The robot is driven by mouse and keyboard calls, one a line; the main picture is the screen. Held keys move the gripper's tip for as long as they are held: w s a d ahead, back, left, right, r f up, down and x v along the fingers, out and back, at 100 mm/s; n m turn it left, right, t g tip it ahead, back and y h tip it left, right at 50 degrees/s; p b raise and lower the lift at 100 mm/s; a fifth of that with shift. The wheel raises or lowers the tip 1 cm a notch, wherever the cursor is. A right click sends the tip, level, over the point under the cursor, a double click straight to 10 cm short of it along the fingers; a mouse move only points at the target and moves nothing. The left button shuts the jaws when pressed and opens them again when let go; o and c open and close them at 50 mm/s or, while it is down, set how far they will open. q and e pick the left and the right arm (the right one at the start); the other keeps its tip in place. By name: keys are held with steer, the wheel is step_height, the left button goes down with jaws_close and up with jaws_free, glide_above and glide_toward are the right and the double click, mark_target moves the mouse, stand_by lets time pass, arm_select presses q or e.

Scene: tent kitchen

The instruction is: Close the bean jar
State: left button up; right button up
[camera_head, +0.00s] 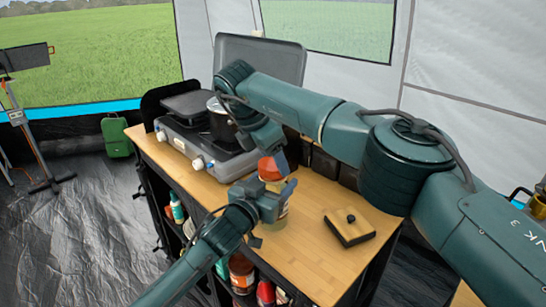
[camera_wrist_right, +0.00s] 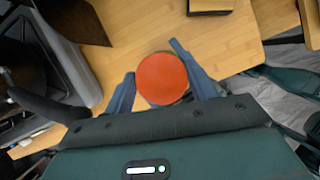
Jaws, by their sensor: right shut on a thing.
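The bean jar (camera_head: 283,210) stands upright on the wooden counter, partly hidden behind my left gripper. My right gripper (camera_head: 277,162) comes down from above and is shut on the lid. In the right wrist view the round red lid (camera_wrist_right: 162,78) sits between the two fingers of my right gripper (camera_wrist_right: 155,75). My left gripper (camera_head: 270,212) is at the jar's side; its grip on the jar is not clear.
A camp stove (camera_head: 190,148) with a dark pot (camera_head: 220,122) stands at the back left of the counter (camera_head: 310,268). Shelves below hold several jars and bottles. The counter's front is clear.

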arm_select(q)
steer(key=shift+f, duration=0.1)
arm_select(e)
steer(key=shift+d+m, duration=0.1)
steer(key=shift+m, duration=0.5)
steer(key=o, duration=1)
steer(key=shift+c, duration=0.2)
steer(key=shift+r, duration=2.3)
steer(key=shift+o, duration=0.3)
steer(key=o, duration=0.4)
arm_select(q)
steer(key=o, duration=2)
steer(key=shift+c, duration=0.2)
